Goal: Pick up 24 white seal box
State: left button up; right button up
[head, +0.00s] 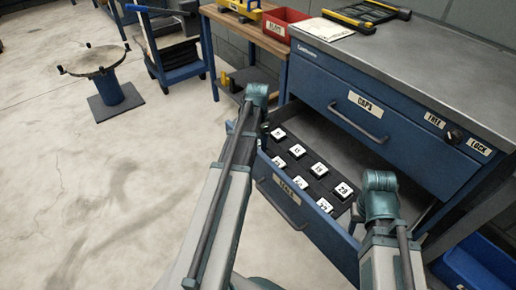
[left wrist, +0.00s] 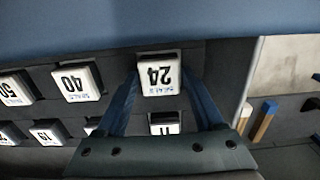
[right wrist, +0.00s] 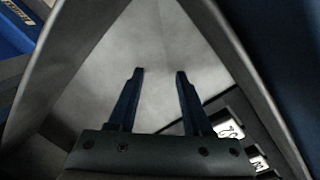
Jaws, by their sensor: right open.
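The white seal box 24 (left wrist: 160,76) sits in the open drawer, its label upside down in the left wrist view. My left gripper (left wrist: 160,72) is open, with one finger on each side of box 24; whether the fingers touch it is hard to tell. In the head view my left arm hides its gripper and box 24 cannot be made out. My right gripper (right wrist: 160,73) is open and empty over the bare grey part of the drawer, with numbered boxes to its right in its view.
The drawer (head: 284,202) holds several similar white boxes, including box 40 (left wrist: 77,82) and box 11 (left wrist: 163,124) close to box 24. The caps drawer (head: 370,118) above is shut. A red bin (head: 284,22) stands on the wooden bench behind.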

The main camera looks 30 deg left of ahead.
aim_at(258, 145)
pick_arm(q)
jog(key=c, duration=0.9)
jog(key=shift+r, duration=0.15)
jog(key=shift+c, duration=0.2)
pick_arm(e)
jog(key=shift+r, duration=0.15)
pick_arm(q)
notch_tip(258, 145, up, 10)
jog(key=p, duration=1)
pick_arm(e)
notch_tip(258, 145, up, 10)
